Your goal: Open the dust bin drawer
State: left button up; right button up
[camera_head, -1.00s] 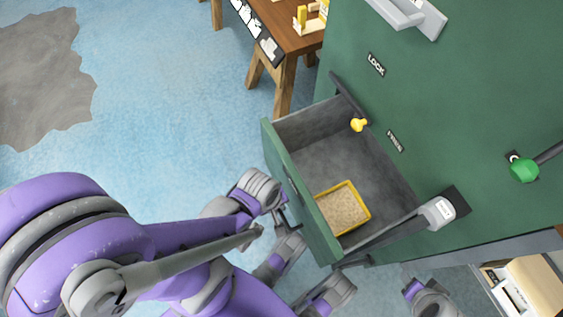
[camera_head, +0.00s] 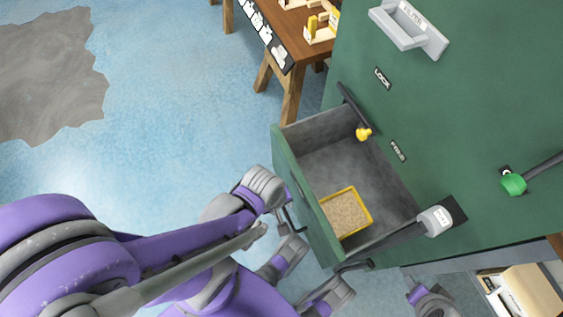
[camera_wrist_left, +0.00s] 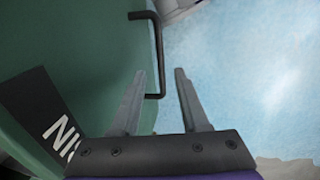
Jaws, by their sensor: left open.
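The dust bin drawer (camera_head: 288,165) stands pulled out of the green cabinet (camera_head: 470,120), its grey inside showing. A yellow-rimmed tray (camera_head: 345,212) of tan granules lies in it. A dark bar handle (camera_head: 289,219) is on the drawer's front. My left gripper is beside that front in the head view, its fingers mostly hidden. In the left wrist view my left gripper (camera_wrist_left: 160,95) is open, and the bent black handle (camera_wrist_left: 159,55) reaches down toward the gap between its fingers. I cannot tell whether they touch.
A black lever with a yellow knob (camera_head: 363,134) stands above the drawer opening, near the LOCK and FREE labels. A green-knobbed lever (camera_head: 513,184) and a grey FILTER handle (camera_head: 408,30) are on the cabinet. A wooden table (camera_head: 290,45) stands behind.

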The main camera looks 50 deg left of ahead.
pick_arm(q)
notch_tip(320, 180, up, 6)
jog(key=s+p, duration=0.1)
jog(key=p, duration=0.2)
jog(key=shift+a, duration=0.2)
pick_arm(e)
notch_tip(320, 180, up, 5)
jog(key=shift+s, duration=0.1)
